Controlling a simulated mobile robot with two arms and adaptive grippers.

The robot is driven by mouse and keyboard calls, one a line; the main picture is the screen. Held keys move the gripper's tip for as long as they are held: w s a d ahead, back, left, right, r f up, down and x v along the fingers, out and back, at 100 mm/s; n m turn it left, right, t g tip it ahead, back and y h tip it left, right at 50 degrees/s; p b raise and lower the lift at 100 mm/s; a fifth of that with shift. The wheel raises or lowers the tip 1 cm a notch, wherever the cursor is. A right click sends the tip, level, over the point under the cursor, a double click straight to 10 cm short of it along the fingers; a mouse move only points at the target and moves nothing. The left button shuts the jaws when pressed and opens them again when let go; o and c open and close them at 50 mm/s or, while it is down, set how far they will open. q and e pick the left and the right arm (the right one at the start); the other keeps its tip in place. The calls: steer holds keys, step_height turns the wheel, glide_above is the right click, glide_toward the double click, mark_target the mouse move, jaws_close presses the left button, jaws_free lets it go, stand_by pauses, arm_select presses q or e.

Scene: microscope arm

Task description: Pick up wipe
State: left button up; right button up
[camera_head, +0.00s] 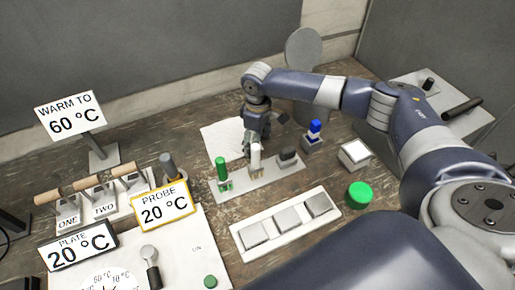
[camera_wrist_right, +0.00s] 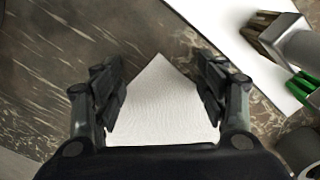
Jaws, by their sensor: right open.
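The wipe (camera_head: 219,138) is a flat white sheet on the brown worktop, behind the narrow white rack. My right gripper (camera_head: 250,148) points down over the wipe's right part and hides some of it. In the right wrist view the wipe (camera_wrist_right: 160,110) lies between the two spread fingers, with one corner pointing up the picture. The right gripper (camera_wrist_right: 160,78) is open and empty. I cannot tell how far the fingertips are above the wipe. My left gripper is not in view.
The white rack (camera_head: 282,173) with a green-topped item (camera_head: 222,172) stands close in front of the gripper. A blue-topped item (camera_head: 314,130) is to the right. A tray of grey squares (camera_head: 252,236) and a green cylinder (camera_head: 359,194) are nearer. Signs and levers fill the left.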

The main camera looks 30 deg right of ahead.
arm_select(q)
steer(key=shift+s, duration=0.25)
arm_select(e)
steer(key=shift+f, duration=0.15)
steer(key=shift+f, duration=0.15)
steer(key=shift+s, duration=0.15)
steer(key=c, duration=0.9)
steer(key=shift+s+f, duration=0.1)
jaws_close()
